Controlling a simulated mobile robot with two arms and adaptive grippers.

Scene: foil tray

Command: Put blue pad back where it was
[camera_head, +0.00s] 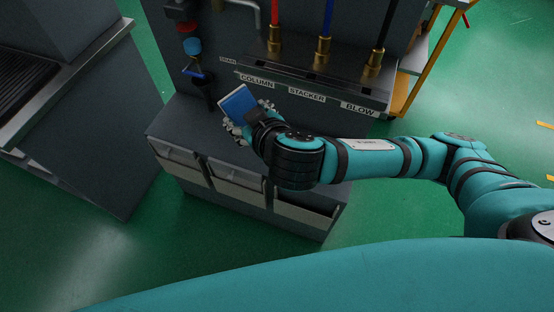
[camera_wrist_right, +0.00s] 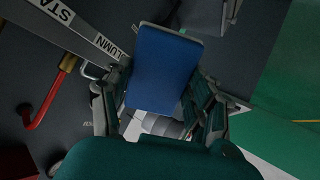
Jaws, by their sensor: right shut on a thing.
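The blue pad (camera_head: 238,104) is a flat rectangle with a pale edge, held up above the grey bench top in the head view. My right gripper (camera_head: 248,117) is shut on it, and the arm reaches in from the right. In the right wrist view the blue pad (camera_wrist_right: 162,68) sits between the two fingers of the right gripper (camera_wrist_right: 158,100). My left gripper is not in view.
A grey bench (camera_head: 178,122) has several drawer fronts below. Labels read COLUMN, STACKER and BLOW under brass fittings (camera_head: 323,50) with hoses. A dark cup (camera_head: 203,92) with a blue item stands left of the pad. A metal-edged unit (camera_head: 70,90) stands at the left.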

